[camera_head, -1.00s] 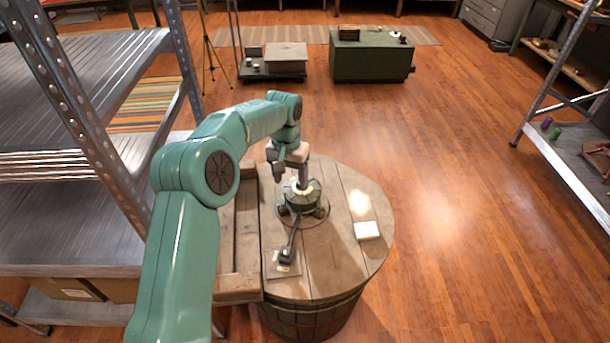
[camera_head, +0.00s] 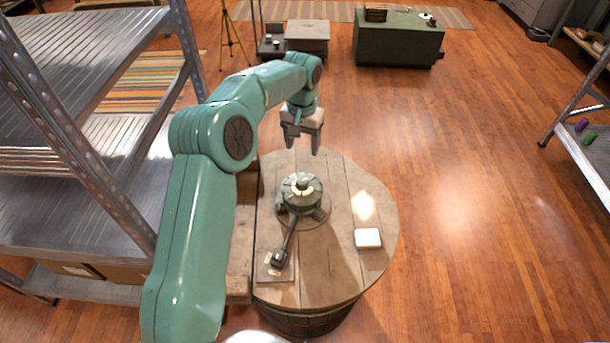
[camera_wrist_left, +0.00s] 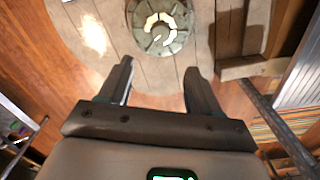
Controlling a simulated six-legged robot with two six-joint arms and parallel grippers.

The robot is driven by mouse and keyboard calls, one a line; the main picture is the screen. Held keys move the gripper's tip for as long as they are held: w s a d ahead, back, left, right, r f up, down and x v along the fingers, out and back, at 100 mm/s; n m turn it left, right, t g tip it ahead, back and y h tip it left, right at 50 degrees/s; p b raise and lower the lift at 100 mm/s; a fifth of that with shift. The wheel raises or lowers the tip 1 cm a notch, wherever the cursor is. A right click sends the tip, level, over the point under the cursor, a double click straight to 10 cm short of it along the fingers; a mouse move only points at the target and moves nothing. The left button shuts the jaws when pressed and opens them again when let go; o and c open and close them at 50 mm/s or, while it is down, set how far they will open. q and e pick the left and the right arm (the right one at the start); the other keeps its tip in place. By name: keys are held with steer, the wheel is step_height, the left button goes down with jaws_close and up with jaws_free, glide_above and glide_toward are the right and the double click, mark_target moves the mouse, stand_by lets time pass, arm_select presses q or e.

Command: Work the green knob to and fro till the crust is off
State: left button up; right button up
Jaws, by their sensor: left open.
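The green knob (camera_head: 303,184) tops a dark green, round, footed device (camera_head: 302,200) on a round wooden barrel top (camera_head: 345,270). Pale crust-like patches (camera_head: 300,191) show around the knob. In the left wrist view the device is a round green disc (camera_wrist_left: 174,42) at the top edge, with a broken white ring (camera_wrist_left: 150,22) on it. My left gripper (camera_head: 303,143) is open and empty, above and beyond the knob and apart from it. In the left wrist view its two fingers (camera_wrist_left: 160,66) stand wide apart with nothing between them. My right gripper is not in view.
A dark lever (camera_head: 285,238) runs from the device to a small plate on the barrel top. A white block (camera_head: 367,238) lies to its right. A metal shelf rack (camera_head: 90,150) stands close on the left.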

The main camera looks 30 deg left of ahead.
mark_target(302, 181)
arm_select(q)
steer(key=f+p, duration=0.1)
steer(key=f, duration=0.5)
steer(key=f+p, duration=0.1)
steer(key=f, duration=0.6)
steer(key=shift+s+f, duration=0.2)
steer(key=shift+f, duration=0.05)
steer(key=shift+w+f, duration=0.2)
steer(key=shift+f, duration=0.2)
steer(key=shift+s, duration=0.1)
steer(key=shift+s+a, duration=0.1)
steer(key=c, duration=1)
steer(key=shift+c, duration=0.2)
